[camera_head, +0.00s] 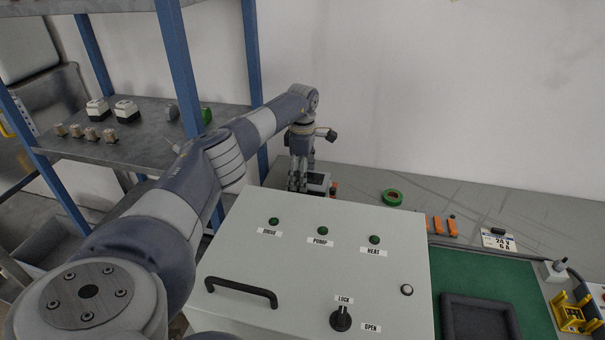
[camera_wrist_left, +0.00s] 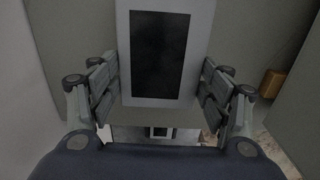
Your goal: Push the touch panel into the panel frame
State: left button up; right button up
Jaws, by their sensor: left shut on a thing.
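The touch panel (camera_wrist_left: 160,55) is a light grey slab with a dark rectangular screen, in the left wrist view. My left gripper (camera_wrist_left: 160,86) is shut on it, with a finger at each side edge. In the head view my left gripper (camera_head: 299,180) points down behind the grey cabinet. A small dark-topped piece (camera_head: 318,180) with a pale edge shows beside it, partly hidden by the cabinet; it may be the panel. I cannot clearly make out the panel frame. My right gripper is not in view.
The cabinet (camera_head: 300,275) with green lamps, a handle and a lock knob fills the front. A blue-posted shelf (camera_head: 130,140) stands left. The bench at back right is mostly clear.

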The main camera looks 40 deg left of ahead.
pick_arm(q)
jog(key=shift+f+b, duration=0.5)
jog(key=shift+f, duration=0.3)
jog(key=o, duration=1.4)
notch_tip(320, 180, up, 12)
